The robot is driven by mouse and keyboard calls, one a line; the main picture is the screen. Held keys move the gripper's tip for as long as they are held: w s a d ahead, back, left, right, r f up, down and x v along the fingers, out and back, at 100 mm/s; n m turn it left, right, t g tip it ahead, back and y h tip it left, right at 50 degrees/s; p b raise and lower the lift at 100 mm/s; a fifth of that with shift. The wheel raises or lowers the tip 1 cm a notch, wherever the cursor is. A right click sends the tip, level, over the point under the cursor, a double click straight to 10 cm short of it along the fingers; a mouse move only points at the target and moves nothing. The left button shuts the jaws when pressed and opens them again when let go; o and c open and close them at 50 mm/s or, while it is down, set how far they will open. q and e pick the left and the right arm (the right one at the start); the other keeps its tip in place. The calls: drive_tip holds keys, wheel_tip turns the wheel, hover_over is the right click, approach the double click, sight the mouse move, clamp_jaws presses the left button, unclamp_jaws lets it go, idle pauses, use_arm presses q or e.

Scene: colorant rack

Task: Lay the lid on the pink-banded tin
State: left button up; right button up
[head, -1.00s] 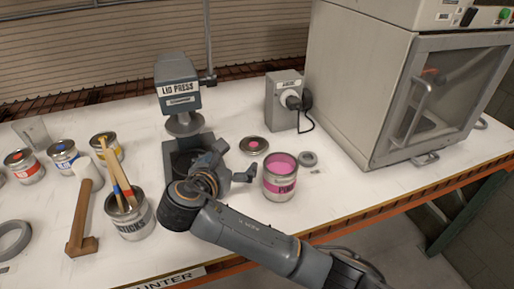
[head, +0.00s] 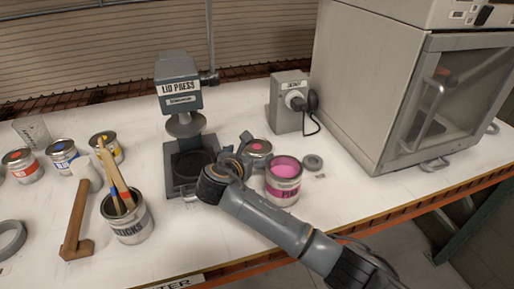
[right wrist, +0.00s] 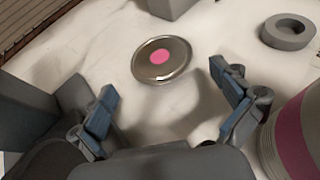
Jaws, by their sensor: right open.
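The pink-banded tin (head: 283,184) stands open and upright on the bench in the head view, with pink paint inside. Its side shows at the right edge of the right wrist view (right wrist: 296,135). The lid (head: 259,147), a silver disc with a pink dot, lies flat on the bench behind and left of the tin. The right wrist view shows the whole lid (right wrist: 161,60) beyond the fingertips. My right gripper (right wrist: 168,95) is open and empty, its fingers either side of the space just short of the lid. My left gripper is not in view.
The lid press (head: 183,120) stands left of my right gripper. A grey ring (head: 313,162) lies right of the tin, with a socket box (head: 289,103) behind. A large oven cabinet (head: 385,95) fills the right.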

sight(256, 148)
drive_tip(key=x, duration=0.3)
drive_tip(key=shift+w+d+f, duration=0.15)
drive_tip(key=shift+w, duration=0.2)
drive_tip(key=shift+s, duration=0.1)
drive_tip(key=shift+c, duration=0.2)
drive_tip(key=c, duration=0.7)
drive_tip(key=shift+o, duration=0.2)
